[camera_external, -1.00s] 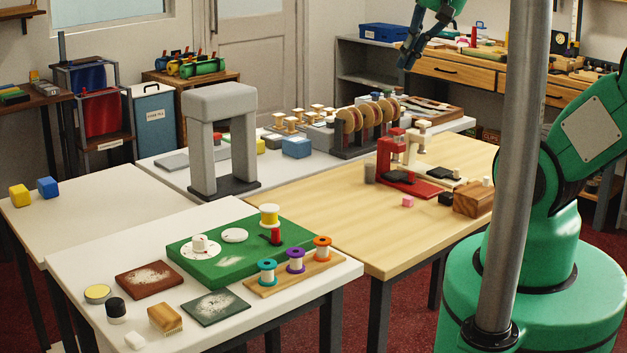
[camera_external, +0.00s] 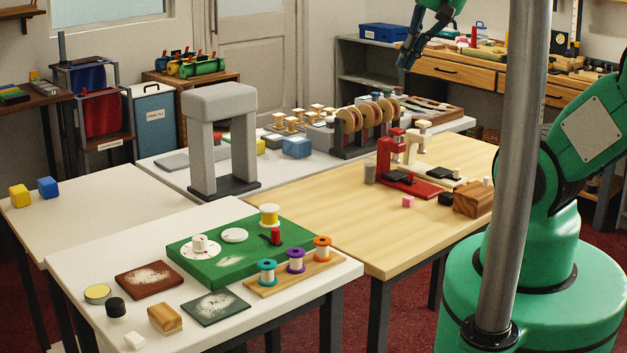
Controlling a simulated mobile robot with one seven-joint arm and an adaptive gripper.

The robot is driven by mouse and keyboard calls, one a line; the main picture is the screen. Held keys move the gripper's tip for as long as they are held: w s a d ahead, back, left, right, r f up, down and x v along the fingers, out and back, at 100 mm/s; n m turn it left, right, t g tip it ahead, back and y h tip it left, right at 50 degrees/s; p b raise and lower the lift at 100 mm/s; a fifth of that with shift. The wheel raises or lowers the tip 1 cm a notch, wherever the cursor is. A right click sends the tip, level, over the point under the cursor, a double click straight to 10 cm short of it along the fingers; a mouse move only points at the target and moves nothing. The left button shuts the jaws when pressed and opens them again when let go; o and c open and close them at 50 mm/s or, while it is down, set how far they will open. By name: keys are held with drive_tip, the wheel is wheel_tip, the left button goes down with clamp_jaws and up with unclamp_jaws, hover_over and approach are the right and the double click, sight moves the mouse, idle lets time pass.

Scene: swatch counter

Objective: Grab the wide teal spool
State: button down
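The teal spool (camera_external: 267,271) stands upright on a small wooden rack (camera_external: 292,276) at the front of the near white table. A purple spool (camera_external: 296,260) and an orange spool (camera_external: 322,248) stand to its right on the same rack. My gripper (camera_external: 404,57) is high up at the top of the picture, far from the spools and above the back of the room. It is small and dark there, and I cannot tell whether its fingers are open. I see nothing clearly held in it.
A red press (camera_external: 397,172) and a wooden block (camera_external: 473,200) stand on the wooden table, whose middle is clear.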

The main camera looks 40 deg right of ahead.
idle(0.4)
drive_tip(key=c, duration=1.2)
unclamp_jaws()
drive_tip(key=shift+w, duration=0.1)
drive_tip(key=w+a+f+g, duration=0.2)
drive_tip(key=w+a+f, duration=0.3)
drive_tip(key=w+a, duration=0.15)
drive_tip(key=w+a+f+m+g, duration=0.1)
drive_tip(key=w+a+f, duration=0.2)
drive_tip(key=a+f, duration=0.5)
drive_tip(key=w+a+f+g, duration=0.2)
drive_tip(key=w+a+f, duration=0.2)
drive_tip(key=a+f, duration=0.5)
wheel_tip(320, 180, down, 6)
drive_tip(key=shift+w+r+m+g+p, duration=0.1)
drive_tip(key=shift+w+m+g+p, duration=0.2)
drive_tip(key=shift+m, duration=0.1)
drive_tip(key=shift+d, duration=0.1)
